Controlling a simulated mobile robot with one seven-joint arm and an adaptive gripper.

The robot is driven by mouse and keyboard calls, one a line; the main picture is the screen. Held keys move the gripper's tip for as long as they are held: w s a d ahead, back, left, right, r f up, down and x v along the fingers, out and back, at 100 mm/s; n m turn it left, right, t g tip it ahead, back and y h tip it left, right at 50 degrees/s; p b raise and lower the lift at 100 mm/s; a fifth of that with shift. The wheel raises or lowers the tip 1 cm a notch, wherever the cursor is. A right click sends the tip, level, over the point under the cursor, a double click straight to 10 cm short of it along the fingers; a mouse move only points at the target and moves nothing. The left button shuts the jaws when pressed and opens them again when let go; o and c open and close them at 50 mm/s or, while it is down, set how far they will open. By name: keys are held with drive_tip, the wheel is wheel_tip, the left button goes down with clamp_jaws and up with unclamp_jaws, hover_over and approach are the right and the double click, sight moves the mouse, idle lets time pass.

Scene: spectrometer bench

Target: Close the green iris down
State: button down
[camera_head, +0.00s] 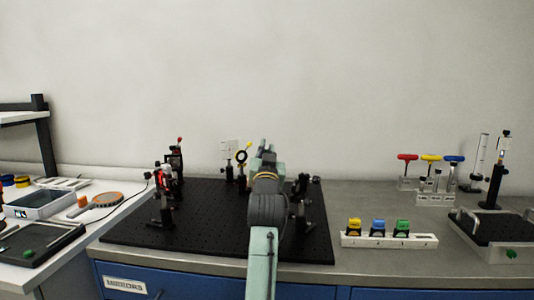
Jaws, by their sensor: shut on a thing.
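My gripper (267,148) is at the far end of my arm, over the black breadboard (215,250) right of its middle. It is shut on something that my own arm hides. I cannot make out a green iris; it may be behind my arm. Several dark mounts (303,205) stand to the right of my arm.
Red-marked mounts (165,178) stand at the board's left. To the right are a white rack with yellow, blue and green pieces (390,240) and T-handled tools (430,160). A side table (105,225) is at left. The breadboard's front left is clear.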

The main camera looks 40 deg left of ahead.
drive_tip(key=c, duration=1.6)
unclamp_jaws()
drive_tip(key=shift+c, duration=0.2)
drive_tip(key=v, duration=1.2)
